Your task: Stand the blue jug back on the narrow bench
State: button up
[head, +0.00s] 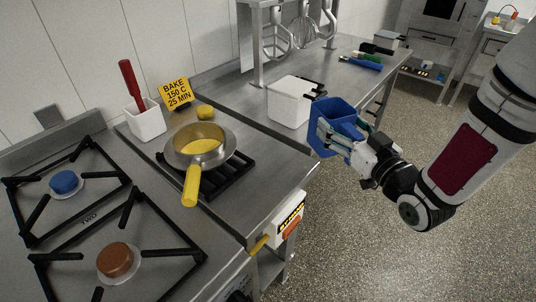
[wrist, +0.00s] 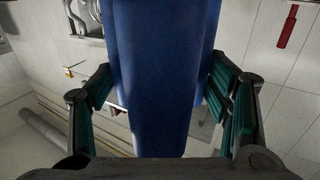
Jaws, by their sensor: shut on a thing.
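The blue jug (head: 336,112) is in my gripper (head: 330,136), held in the air off the front edge of the steel worktop, right of the white container. It looks roughly upright, its open top facing up. In the wrist view the jug (wrist: 160,80) fills the middle, with the teal-padded fingers of my gripper (wrist: 158,98) on both sides of it. Its base is not clear in either view. The steel worktop (head: 228,212) runs from the stove toward the back; I cannot tell which part is the narrow bench.
A white container (head: 290,104) stands close left of the jug. A steel pan (head: 180,150) with a yellow handle rests on a black grate. A white pot (head: 148,124) holds a red-handled tool. Utensils hang from a rack (head: 258,50). Bare steel lies in front of the white container.

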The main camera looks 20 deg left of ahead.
jog(key=s+a+f+n+g+y+b, duration=0.2)
jog(key=s+a+n+g+y+b, duration=0.2)
jog(key=s+a+g+b, duration=0.3)
jog(key=shift+s+a+f+n+y+b, duration=0.4)
jog(key=shift+s+a+n+b, duration=0.4)
jog(key=shift+s+a+b, duration=0.3)
jog(key=w+a+f, duration=0.1)
jog(key=w+a, duration=0.2)
jog(key=w, duration=0.1)
jog(key=w+a+f+b, duration=0.1)
jog(key=w+a, duration=0.2)
jog(key=w, duration=0.1)
jog(key=w+a+f+b, duration=0.1)
jog(key=w+a+f, duration=0.1)
jog(key=w, duration=0.3)
jog(key=shift+a, duration=0.55)
jog(key=shift+f, duration=0.25)
jog(key=shift+f+b, duration=0.15)
jog(key=shift+b, duration=0.2)
